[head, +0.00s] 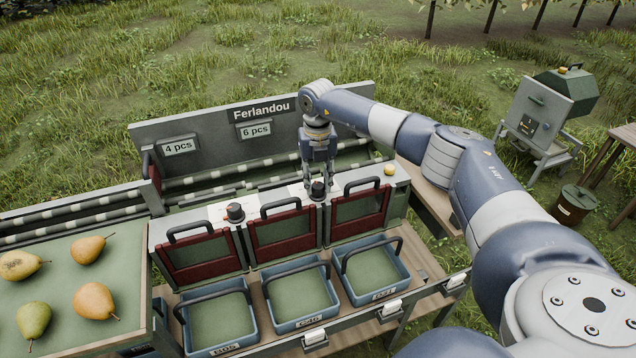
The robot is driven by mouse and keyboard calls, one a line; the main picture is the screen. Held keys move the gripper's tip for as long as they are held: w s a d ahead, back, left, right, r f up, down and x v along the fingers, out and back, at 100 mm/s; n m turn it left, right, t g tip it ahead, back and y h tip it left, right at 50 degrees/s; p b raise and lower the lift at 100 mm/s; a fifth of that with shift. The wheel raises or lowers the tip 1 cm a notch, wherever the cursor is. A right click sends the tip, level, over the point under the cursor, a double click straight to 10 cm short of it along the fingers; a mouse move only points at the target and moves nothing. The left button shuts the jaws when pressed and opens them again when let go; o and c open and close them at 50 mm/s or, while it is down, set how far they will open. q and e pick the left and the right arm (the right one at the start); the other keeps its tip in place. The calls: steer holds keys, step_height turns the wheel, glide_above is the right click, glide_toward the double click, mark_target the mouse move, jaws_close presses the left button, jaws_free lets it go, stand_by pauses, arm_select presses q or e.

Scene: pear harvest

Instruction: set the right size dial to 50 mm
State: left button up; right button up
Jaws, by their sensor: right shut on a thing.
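The right size dial (318,190) is a dark knob on top of the light housing, between the middle and right red-framed gates. My right gripper (319,183) points down from above and is shut on this dial. Its fingers cover part of the knob, and the scale marks around it are too small to read. The left size dial (235,212) is a similar dark knob farther left, with nothing touching it. My left gripper is not in view.
Blue crates (217,346) stand below the gates. Pears (94,300) lie on the green table at left. Signs on the back panel read "4 pcs" (179,147) and "6 pcs" (255,130). A yellow knob (389,170) sits right of the dials. A green-topped machine (548,115) stands at right.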

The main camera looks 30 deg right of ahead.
mark_target(316, 185)
steer(key=n+b, duration=0.1)
steer(key=n, duration=0.3)
steer(key=shift+a+f+n, duration=0.1)
steer(key=shift+n, duration=0.2)
steer(key=n+b, duration=0.1)
steer(key=n, duration=0.3)
steer(key=shift+n, duration=0.3)
steer(key=n+b, duration=0.1)
steer(key=n, duration=0.3)
steer(key=shift+a, duration=0.1)
steer(key=shift+n+b, duration=0.45)
steer(key=shift+n, duration=1.55)
steer(key=o, duration=1.1)
step_height(316, 185, up, 12)
steer(key=shift+r, duration=0.1)
